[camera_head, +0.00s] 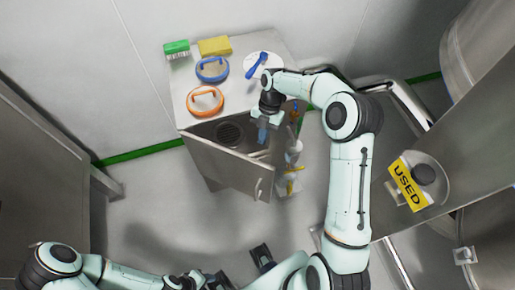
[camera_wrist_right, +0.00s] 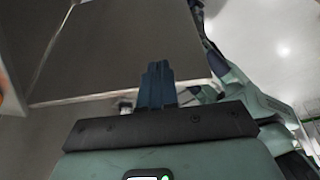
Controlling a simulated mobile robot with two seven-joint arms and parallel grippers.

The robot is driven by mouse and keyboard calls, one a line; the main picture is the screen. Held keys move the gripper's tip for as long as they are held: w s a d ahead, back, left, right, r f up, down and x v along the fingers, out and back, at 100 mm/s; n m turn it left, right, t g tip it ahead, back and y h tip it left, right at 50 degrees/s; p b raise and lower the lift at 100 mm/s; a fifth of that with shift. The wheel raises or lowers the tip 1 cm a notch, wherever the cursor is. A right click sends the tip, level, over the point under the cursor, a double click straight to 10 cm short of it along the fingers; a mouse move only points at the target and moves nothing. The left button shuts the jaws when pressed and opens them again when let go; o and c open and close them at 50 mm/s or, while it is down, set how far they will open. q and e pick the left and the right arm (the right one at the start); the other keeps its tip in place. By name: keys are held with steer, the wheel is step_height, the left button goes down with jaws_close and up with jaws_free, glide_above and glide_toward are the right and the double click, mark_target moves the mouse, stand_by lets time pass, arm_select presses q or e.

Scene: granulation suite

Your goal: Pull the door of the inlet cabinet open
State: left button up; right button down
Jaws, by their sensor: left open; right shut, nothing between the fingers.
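The inlet cabinet (camera_head: 183,110) stands against the back wall. Its grey door (camera_head: 225,160) is partly open and swung outward, with a bar handle (camera_head: 258,188) near its free edge. A round dark grille (camera_head: 229,133) shows inside. My right gripper (camera_head: 262,135) is shut and empty, pointing down at the opening, on the inner side of the door near its free edge; contact cannot be told. In the right wrist view its closed blue fingers (camera_wrist_right: 157,85) are in front of a dark panel (camera_wrist_right: 120,45). My left gripper (camera_head: 238,269) is open, low in the head view, away from the door.
On the cabinet top are an orange ring-shaped item (camera_head: 205,101), a blue one (camera_head: 212,70), a green brush (camera_head: 176,48) and a yellow sponge (camera_head: 215,46). Bottles (camera_head: 293,153) stand at the cabinet's right. Floor before the door is clear.

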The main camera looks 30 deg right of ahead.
steer(key=shift+s+a+f, duration=0.2)
steer(key=shift+s+a, duration=0.25)
steer(key=shift+a, duration=0.15)
steer(key=shift+s+a+f, duration=0.25)
steer(key=shift+s+a, duration=0.15)
steer(key=shift+a, duration=0.25)
steer(key=shift+s+a+f, duration=0.2)
steer(key=shift+s+a, duration=0.25)
steer(key=shift+a, duration=0.15)
arm_select(q)
steer(key=shift+f, duration=0.1)
arm_select(e)
steer(key=shift+a, duration=0.1)
